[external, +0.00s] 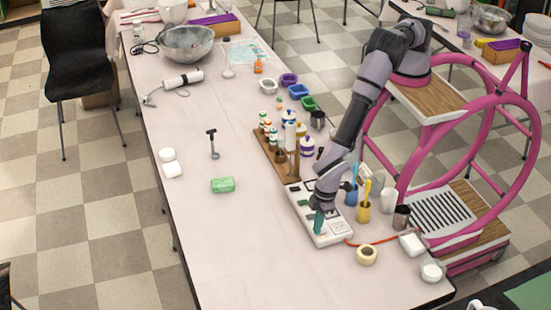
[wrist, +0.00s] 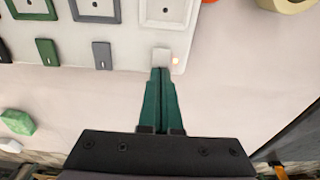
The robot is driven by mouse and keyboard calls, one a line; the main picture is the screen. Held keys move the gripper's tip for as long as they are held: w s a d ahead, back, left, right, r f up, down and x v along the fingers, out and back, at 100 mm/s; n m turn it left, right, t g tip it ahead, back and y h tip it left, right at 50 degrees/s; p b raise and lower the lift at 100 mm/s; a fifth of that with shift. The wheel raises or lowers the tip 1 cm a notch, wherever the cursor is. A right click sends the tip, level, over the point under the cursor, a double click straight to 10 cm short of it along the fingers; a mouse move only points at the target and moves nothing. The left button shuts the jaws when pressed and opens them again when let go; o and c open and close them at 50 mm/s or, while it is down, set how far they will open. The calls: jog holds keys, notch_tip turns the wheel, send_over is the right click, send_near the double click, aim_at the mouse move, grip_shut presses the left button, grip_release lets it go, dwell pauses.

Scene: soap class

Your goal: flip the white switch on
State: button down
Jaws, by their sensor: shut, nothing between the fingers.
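The white switch (wrist: 161,57) shows in the wrist view on the white switch panel (wrist: 124,47), with a small glowing orange light just to its right. A green switch (wrist: 47,52) and a grey switch (wrist: 102,55) sit to its left on the same panel. My gripper (wrist: 160,72) is shut and empty, its green fingertips right at the white switch's near edge; I cannot tell if they touch it. In the external view my gripper (external: 319,222) points down over the near end of the panel (external: 328,240), hiding part of it.
A tape roll (external: 366,255) and a red cord (external: 372,241) lie right of the panel. Cups with brushes, one yellow (external: 363,212), stand close behind it. A bottle rack (external: 268,150) is at its far end. A green block (external: 222,185) lies left; the front table is clear.

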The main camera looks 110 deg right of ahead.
aim_at(326, 231)
jog(key=shift+s+f, duration=0.1)
jog(key=shift+s, duration=0.1)
jog(key=shift+s, duration=0.65)
jog(key=shift+r, duration=0.2)
notch_tip(326, 231, up, 14)
jog(key=s, duration=0.1)
jog(key=shift+s, duration=0.35)
jog(key=shift+w, duration=0.65)
jog(key=f, duration=0.4)
jog(key=w+f, duration=0.1)
jog(key=f, duration=0.9)
jog(key=shift+w, duration=0.4)
